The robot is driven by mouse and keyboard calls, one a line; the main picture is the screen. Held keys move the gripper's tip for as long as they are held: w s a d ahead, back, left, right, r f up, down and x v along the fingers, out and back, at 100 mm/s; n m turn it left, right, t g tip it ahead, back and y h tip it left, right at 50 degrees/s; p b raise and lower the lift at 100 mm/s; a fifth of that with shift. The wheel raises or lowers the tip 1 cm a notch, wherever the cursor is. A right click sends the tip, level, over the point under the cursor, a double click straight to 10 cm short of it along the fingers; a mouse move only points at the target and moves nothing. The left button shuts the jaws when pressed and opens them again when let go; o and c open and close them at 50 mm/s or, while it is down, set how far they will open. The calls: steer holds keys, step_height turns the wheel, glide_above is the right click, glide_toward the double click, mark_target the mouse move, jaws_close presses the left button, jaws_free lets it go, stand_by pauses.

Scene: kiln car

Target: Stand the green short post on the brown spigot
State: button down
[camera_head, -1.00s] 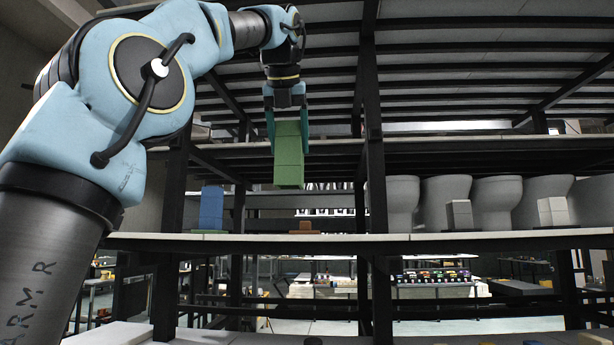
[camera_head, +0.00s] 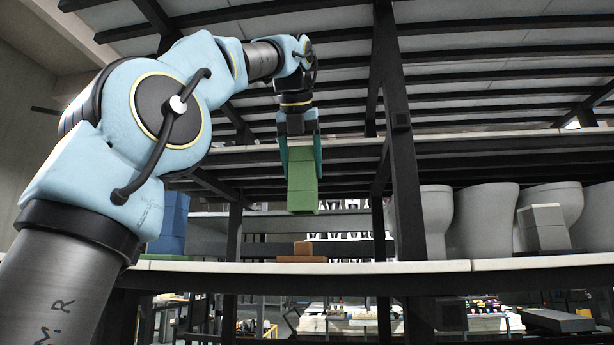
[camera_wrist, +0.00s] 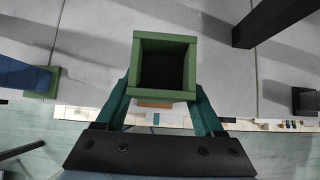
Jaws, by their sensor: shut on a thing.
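The green short post (camera_head: 302,192) hangs upright from my gripper (camera_head: 301,160), whose teal fingers are shut on its upper part. In the wrist view I look down into the post's open square top (camera_wrist: 164,66), with my gripper (camera_wrist: 160,96) around it. The brown spigot (camera_head: 303,251) is a low stepped block on the shelf deck. In the head view the post is above it, roughly in line sideways, with a clear gap between. In the wrist view only a strip of the spigot (camera_wrist: 155,103) shows past the post; the post hides the rest.
A blue post (camera_head: 170,222) stands on the same deck (camera_head: 350,267) to the left, with a green edge at its foot. A dark upright (camera_head: 406,190) rises right of the spigot. Grey tapered vessels and a pale block (camera_head: 541,228) stand further right. An upper shelf runs behind.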

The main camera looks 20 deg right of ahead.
mark_target(301, 196)
steer(key=shift+w+d+r, duration=0.1)
steer(key=shift+w+d, duration=0.1)
steer(key=shift+w, duration=0.15)
steer(key=shift+s, duration=0.1)
steer(key=shift+a+f+b, duration=0.1)
steer(key=shift+f+b, duration=1.85)
steer(key=shift+f, duration=0.3)
steer(key=shift+f, duration=0.1)
steer(key=shift+f, duration=0.3)
steer(key=shift+f+b, duration=1.35)
steer(key=shift+f, duration=0.4)
stand_by(0.9)
